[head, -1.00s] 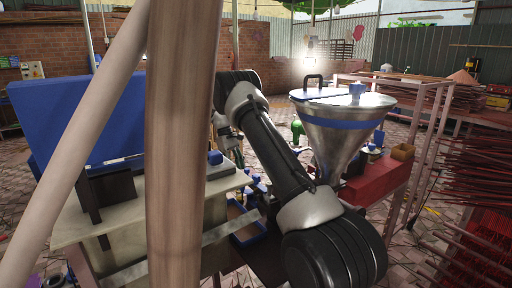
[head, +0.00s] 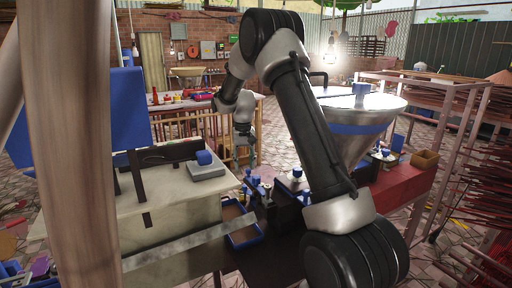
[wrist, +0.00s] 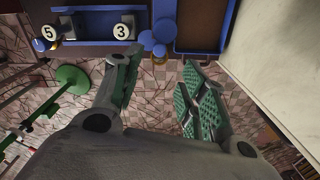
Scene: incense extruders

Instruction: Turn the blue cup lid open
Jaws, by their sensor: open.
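My gripper (head: 246,158) hangs pointing down over the work area in the head view, beyond the blue tray. In the wrist view its two green-padded fingers (wrist: 162,62) are spread apart with nothing between them. A cluster of round blue caps (wrist: 160,36) with a brass-coloured part shows just beyond the fingertips, apart from them as far as I can see. Small blue-topped parts (head: 254,183) stand below the gripper in the head view. I cannot tell which blue piece is the cup lid.
A blue-rimmed tray (head: 231,238) lies beside the pale bench (head: 165,210). A metal funnel (head: 365,115) with a blue band stands at right. A wooden post (head: 70,130) blocks the left.

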